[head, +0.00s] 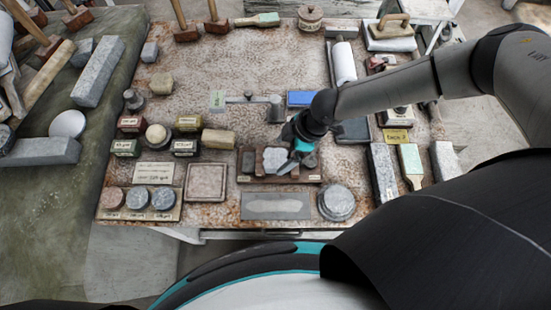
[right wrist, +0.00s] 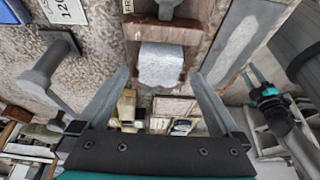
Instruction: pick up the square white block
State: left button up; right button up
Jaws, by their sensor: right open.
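The square white block (head: 275,159) sits in a dark wooden rack (head: 249,180) near the front middle of the table. In the right wrist view the block (right wrist: 161,66) lies between the fingertips and just beyond them, in its slot of the rack. My right gripper (head: 287,164) is open over the rack at the block's right, its fingers pointing down toward it. In the right wrist view the right gripper's (right wrist: 160,76) fingers stand apart with nothing held. My left gripper (right wrist: 256,76) shows small at the right of that view, away from the block; its jaw state is unclear.
Dark pieces stand in the rack on both sides of the block. A grey slab (head: 277,206) lies in front and a round grey disc (head: 337,203) at front right. A square tile (head: 206,182) is to the left. Free table lies farther back left.

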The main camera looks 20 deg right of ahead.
aim_at(275, 158)
jog(key=shift+x, duration=2.1)
jog(key=shift+a+r, duration=0.1)
jog(key=shift+a, duration=0.05)
jog(key=shift+c, duration=0.2)
jog(key=shift+w, duration=0.1)
grip_shut()
